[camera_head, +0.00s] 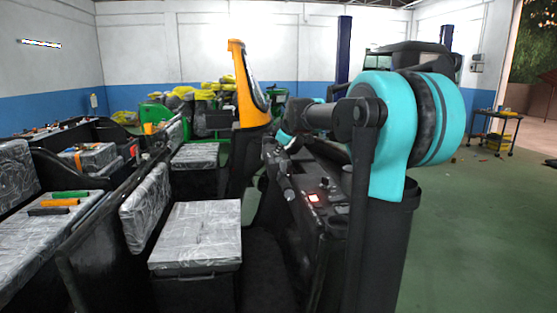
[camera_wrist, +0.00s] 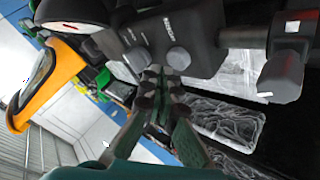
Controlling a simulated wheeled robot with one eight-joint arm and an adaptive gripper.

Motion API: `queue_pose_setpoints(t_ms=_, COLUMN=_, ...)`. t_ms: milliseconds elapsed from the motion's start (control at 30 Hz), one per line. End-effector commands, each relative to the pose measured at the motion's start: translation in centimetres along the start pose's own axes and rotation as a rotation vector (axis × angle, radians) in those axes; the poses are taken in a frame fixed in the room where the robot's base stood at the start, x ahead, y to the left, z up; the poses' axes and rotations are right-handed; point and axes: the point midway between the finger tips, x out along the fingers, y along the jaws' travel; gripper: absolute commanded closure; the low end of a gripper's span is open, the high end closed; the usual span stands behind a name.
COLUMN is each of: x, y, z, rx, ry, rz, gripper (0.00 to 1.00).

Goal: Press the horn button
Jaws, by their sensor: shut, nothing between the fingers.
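In the wrist view a dark control box (camera_wrist: 165,35) on the handlebar carries two round grey buttons, a left one (camera_wrist: 137,60) and a right one (camera_wrist: 178,57). Small white lettering is on the box, too small to read, so I cannot tell which button is the horn. My gripper (camera_wrist: 161,76) is shut and empty, its fingertips close below the two buttons. Whether it touches either one is unclear. In the head view my arm reaches over the dashboard, and the buttons cannot be made out there.
A grey knob (camera_wrist: 280,72) sits on the handlebar at right in the wrist view, and a round gauge (camera_wrist: 72,10) at upper left. The dashboard has a red lit switch (camera_head: 314,198). A yellow-orange panel (camera_head: 248,90) rises behind it. A wrapped seat (camera_head: 200,235) stands left.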

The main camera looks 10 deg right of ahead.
Motion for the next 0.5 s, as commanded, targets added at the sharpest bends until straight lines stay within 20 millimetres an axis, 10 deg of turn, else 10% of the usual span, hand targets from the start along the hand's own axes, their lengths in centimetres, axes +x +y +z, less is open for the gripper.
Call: queue_pose_setpoints(t_ms=500, x=0.46, y=-0.33, z=0.33, rx=0.0, ry=0.0, rz=0.0, gripper=1.0)
